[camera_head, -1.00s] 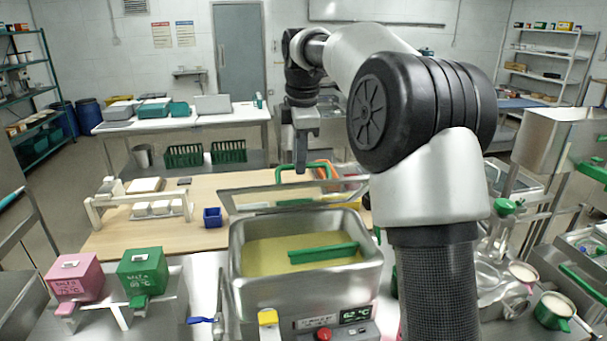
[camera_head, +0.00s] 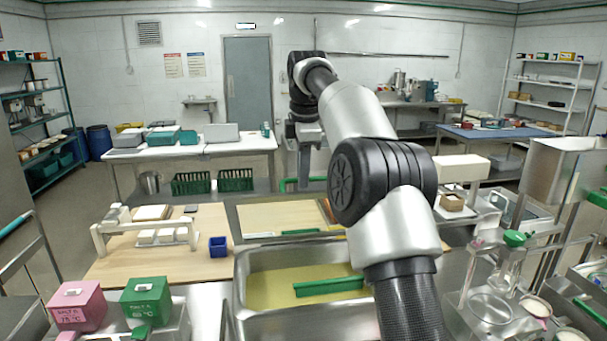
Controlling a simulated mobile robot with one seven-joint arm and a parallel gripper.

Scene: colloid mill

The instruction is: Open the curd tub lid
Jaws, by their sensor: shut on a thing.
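The curd tub (camera_head: 240,290) is an open steel basin at the bottom middle, holding yellow liquid (camera_head: 275,285) with a green bar (camera_head: 328,287) across it. Its lid (camera_head: 280,215) stands steeply raised at the tub's back edge. Its inner face shows tan and green, perhaps reflected. A green handle (camera_head: 288,184) shows at the lid's top edge. My gripper (camera_head: 303,182) points down and is shut on this handle. The fingertips are small and partly hidden there. My arm covers the lid's right end and part of the tub's right side.
Pink (camera_head: 78,303) and green (camera_head: 146,300) boxes stand at left. Glassware (camera_head: 490,305) stands at right. A white table (camera_head: 235,145) stands farther back.

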